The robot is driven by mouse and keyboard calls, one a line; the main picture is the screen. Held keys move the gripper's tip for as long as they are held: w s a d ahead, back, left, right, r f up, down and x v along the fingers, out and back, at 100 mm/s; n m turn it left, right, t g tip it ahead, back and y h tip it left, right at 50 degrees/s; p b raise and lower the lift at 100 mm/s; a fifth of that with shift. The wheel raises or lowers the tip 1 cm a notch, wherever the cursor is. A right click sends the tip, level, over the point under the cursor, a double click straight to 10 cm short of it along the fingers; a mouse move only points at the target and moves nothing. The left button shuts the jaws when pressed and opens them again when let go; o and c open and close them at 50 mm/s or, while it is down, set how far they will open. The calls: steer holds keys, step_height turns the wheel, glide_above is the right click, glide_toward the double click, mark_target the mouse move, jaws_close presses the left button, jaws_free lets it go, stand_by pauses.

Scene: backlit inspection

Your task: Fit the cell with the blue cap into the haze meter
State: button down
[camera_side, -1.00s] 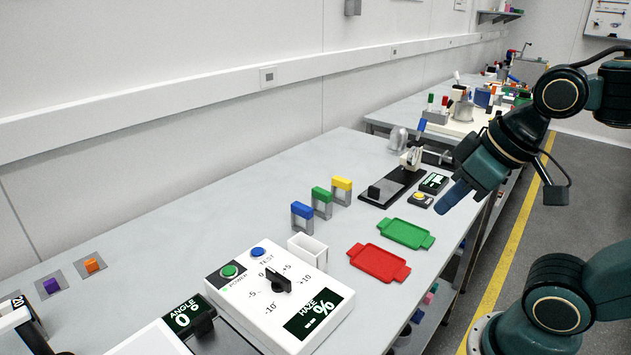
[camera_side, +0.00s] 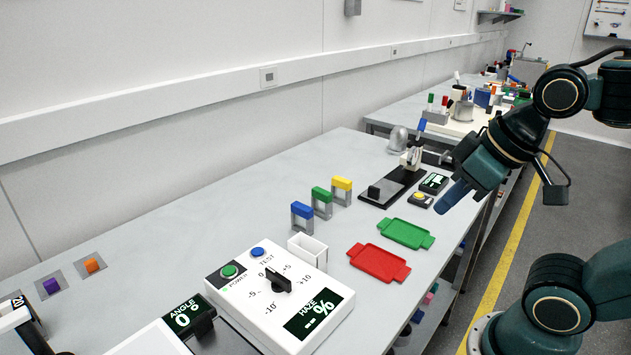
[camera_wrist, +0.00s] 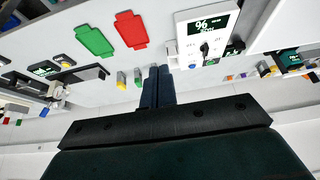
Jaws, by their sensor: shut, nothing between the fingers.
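The cell with the blue cap (camera_side: 302,217) stands upright on the bench in the side view, a clear frame under a blue top. In the wrist view I cannot make it out; my fingers probably cover it. The haze meter (camera_side: 225,288) is a white box with a knob, buttons and a display reading "HAZE --%"; it also shows in the wrist view (camera_wrist: 190,45). An open-topped white holder (camera_side: 307,251) adjoins its back edge. My gripper (camera_side: 446,207) is shut and empty above the bench's right edge, well away from the cell. Its fingers touch in the wrist view (camera_wrist: 158,72).
A green-capped cell (camera_side: 321,201) and a yellow-capped cell (camera_side: 342,190) stand behind the blue one. A red tray (camera_side: 378,263) and a green tray (camera_side: 406,233) lie flat, empty. A black rail fixture (camera_side: 400,183) stands farther back. The bench left of the cells is clear.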

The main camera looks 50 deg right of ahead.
stand_by(0.4)
steer(key=shift+c, duration=2.2)
jaws_free()
